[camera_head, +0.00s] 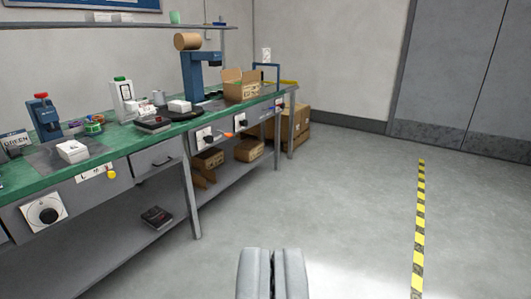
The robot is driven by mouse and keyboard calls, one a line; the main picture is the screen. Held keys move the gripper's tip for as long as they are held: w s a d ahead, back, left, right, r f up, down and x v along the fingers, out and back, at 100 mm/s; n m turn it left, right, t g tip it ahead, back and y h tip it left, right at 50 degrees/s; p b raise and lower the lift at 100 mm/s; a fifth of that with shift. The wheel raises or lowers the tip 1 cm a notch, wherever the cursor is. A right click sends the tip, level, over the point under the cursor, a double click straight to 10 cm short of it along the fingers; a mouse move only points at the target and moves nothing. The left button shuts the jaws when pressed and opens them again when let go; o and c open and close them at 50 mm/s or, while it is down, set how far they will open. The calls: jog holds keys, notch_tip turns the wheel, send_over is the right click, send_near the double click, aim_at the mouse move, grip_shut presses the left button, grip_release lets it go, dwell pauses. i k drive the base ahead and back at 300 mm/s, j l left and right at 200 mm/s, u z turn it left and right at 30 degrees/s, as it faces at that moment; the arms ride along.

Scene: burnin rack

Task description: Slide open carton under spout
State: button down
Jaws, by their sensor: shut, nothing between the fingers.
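An open cardboard carton (241,88) with raised flaps stands on the far part of the green-topped workbench (121,136). To its left stands a blue dispenser (193,78) with a brown cylinder (187,41) on top; its arm reaches right towards the carton. I cannot tell whether the carton is under a spout. My gripper (272,252) is at the bottom centre, shut and empty, over the floor and well away from the bench and carton.
The bench holds a white bottle (123,98), a blue press (43,116) and white boxes (73,151). Cartons (249,149) lie on the lower shelf. A larger box (301,122) stands beyond the bench. The floor (335,210) is clear up to a yellow-black stripe (419,220).

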aim_at(234, 91)
jog(key=i, duration=3.8)
jog(key=i+u, duration=0.1)
jog(key=i, duration=0.65)
jog(key=i+l+u, duration=0.1)
jog(key=i, duration=0.6)
